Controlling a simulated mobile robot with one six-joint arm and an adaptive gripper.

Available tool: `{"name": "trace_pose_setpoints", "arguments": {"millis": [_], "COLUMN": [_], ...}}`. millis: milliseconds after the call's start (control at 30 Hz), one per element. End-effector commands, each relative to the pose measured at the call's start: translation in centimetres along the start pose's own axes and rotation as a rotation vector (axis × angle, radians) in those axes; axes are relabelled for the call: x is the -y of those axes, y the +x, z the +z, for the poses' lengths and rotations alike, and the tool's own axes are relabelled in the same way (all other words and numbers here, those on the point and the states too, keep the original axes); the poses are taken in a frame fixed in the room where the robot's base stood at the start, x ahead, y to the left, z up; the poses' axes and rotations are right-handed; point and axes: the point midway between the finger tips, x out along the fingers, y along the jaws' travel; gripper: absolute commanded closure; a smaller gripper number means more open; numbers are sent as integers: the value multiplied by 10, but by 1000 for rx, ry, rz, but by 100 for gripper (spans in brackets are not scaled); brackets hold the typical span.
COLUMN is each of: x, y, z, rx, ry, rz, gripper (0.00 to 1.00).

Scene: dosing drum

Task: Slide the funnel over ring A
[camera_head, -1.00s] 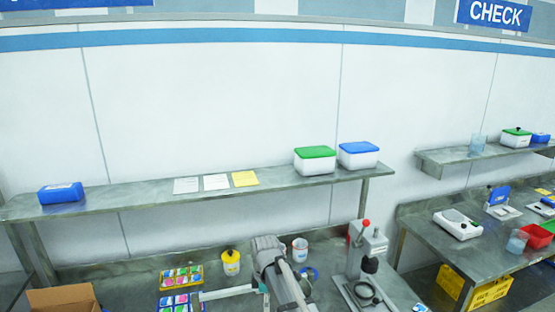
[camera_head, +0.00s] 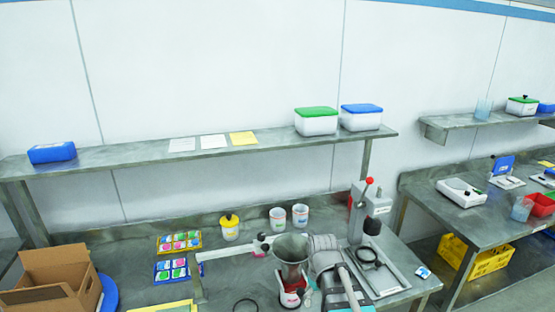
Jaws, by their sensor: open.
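The grey metal funnel (camera_head: 291,250) stands wide end up at the front middle of the bench, above a small white-and-red container (camera_head: 288,298). I cannot tell whether they touch. A dark ring (camera_head: 366,257) is at the base of the press stand to the right. Another dark ring (camera_head: 246,305) lies on the bench at the front edge of the picture. No letter A is readable on either. My gripper (camera_head: 308,283) is open, low and just right of the funnel. My arm partly hides its fingers, and I see nothing held.
The press stand (camera_head: 371,215) with a red knob rises right of my arm. A yellow-lidded jar (camera_head: 230,227) and two white cups (camera_head: 289,215) stand behind. Colourful trays (camera_head: 180,242) and a cardboard box (camera_head: 54,278) are at left. A pale bar (camera_head: 228,254) reaches towards the funnel.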

Motion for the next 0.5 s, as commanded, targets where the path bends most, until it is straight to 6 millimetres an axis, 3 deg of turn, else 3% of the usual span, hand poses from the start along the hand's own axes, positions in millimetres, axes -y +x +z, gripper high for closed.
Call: {"name": "trace_pose_setpoints", "arguments": {"millis": [33, 200, 500], "x": [-6, -23, -33], "y": [18, 38, 47], "z": [15, 40, 55], "rx": [-9, -35, -53], "ry": [86, 329, 491], "rz": [5, 18, 23], "gripper": [22, 22, 22]}}
